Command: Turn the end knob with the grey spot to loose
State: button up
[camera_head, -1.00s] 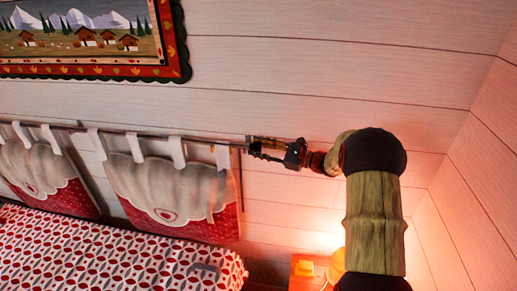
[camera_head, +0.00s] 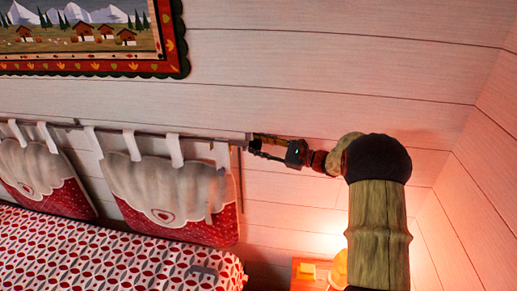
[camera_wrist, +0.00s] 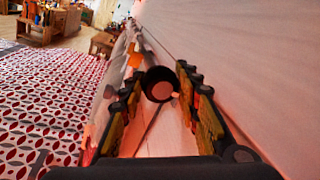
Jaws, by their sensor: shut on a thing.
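The end knob (camera_wrist: 151,83) is a dark round cap on the near end of the wall rod, with a round spot (camera_wrist: 162,91) facing the wrist camera. The spot looks pinkish grey in the warm light. My gripper (camera_wrist: 159,76) is shut on the knob, one finger on each side. In the head view, my gripper (camera_head: 256,146) reaches in from the right at the rod's right end. The rod (camera_head: 108,129) runs left along the wall. How far the knob is turned cannot be told.
Cushions (camera_head: 170,192) hang from the rod by white tabs above a red-and-white patterned bed (camera_head: 110,260). The white plank wall (camera_head: 330,60) is close beside my gripper. A framed mountain picture (camera_head: 90,35) hangs above. A glowing lamp (camera_head: 338,266) stands below my arm.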

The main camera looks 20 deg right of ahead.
jog(key=o, duration=1.2)
jog(key=shift+s+d, duration=0.1)
jog(key=v, duration=1.1)
jog(key=shift+s+d, duration=0.25)
jog(key=shift+d, duration=0.05)
